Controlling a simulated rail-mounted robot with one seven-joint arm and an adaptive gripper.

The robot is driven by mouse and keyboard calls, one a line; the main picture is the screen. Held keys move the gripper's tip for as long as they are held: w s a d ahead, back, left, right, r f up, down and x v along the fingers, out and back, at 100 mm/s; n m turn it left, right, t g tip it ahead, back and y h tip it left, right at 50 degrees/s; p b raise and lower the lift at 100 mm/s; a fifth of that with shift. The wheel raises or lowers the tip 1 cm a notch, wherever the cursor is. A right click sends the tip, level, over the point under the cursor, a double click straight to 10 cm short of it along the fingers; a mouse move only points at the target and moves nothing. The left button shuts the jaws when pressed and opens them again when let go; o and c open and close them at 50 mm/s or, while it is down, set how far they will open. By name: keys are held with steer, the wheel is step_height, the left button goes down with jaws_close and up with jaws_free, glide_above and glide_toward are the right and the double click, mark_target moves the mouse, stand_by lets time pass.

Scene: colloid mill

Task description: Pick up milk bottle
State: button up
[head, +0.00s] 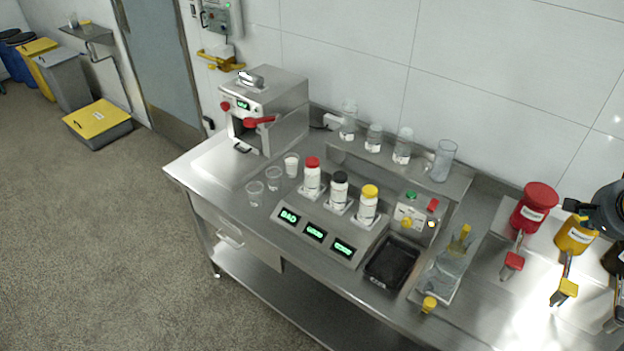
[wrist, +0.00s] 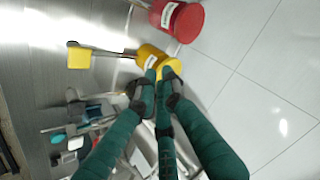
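No bottle is readably marked as milk. White bottles with a red cap (head: 312,175), a black cap (head: 339,191) and a yellow cap (head: 368,204) stand upright in a row on a metal unit (head: 318,228) with lit green displays. My gripper (wrist: 160,80) shows in the wrist view as green fingers with dark joints, their tips close together in front of a yellow container (wrist: 152,55). No bottle shows between them. Whether it is open or shut is unclear. A dark shape at the right edge of the head view may be part of my arm.
A steel machine (head: 268,105) stands at the bench's left. Clear cups (head: 255,190) stand in front of it, and clear jars (head: 348,120) line the rear shelf. A black tray (head: 392,262) lies right of the bottles. Red (head: 535,207) and yellow (head: 575,236) containers stand farther right.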

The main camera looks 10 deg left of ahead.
steer(key=o, duration=1.9)
